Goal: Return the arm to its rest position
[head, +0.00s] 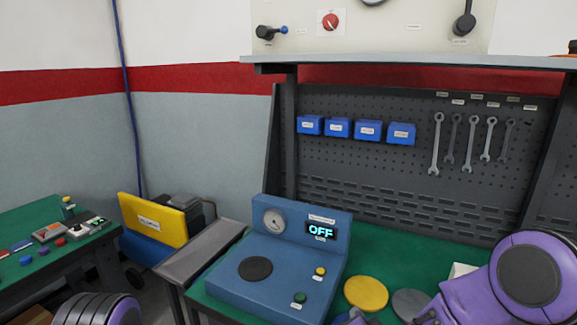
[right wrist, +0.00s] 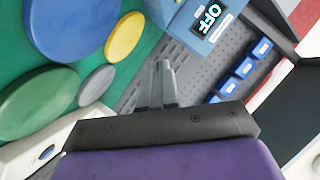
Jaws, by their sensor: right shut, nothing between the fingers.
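My right arm (head: 525,270), purple with a dark grey joint cap, comes in at the bottom right of the head view, over the front right of the green bench. My right gripper (right wrist: 162,72) shows in the right wrist view with its two grey fingers together and nothing between them. It is apart from the blue tester. In the head view its fingers are largely cut off by the bottom edge. Part of my left arm (head: 97,310) shows at the bottom left of the head view; the left gripper is out of frame.
A blue tester (head: 255,268) with a gauge and an "OFF" display stands on the green bench. A yellow disc (head: 366,293) and grey disc (head: 410,304) lie to its right. Blue bins (head: 368,131) and wrenches (head: 437,143) hang on the pegboard. A side table (head: 25,218) stands left.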

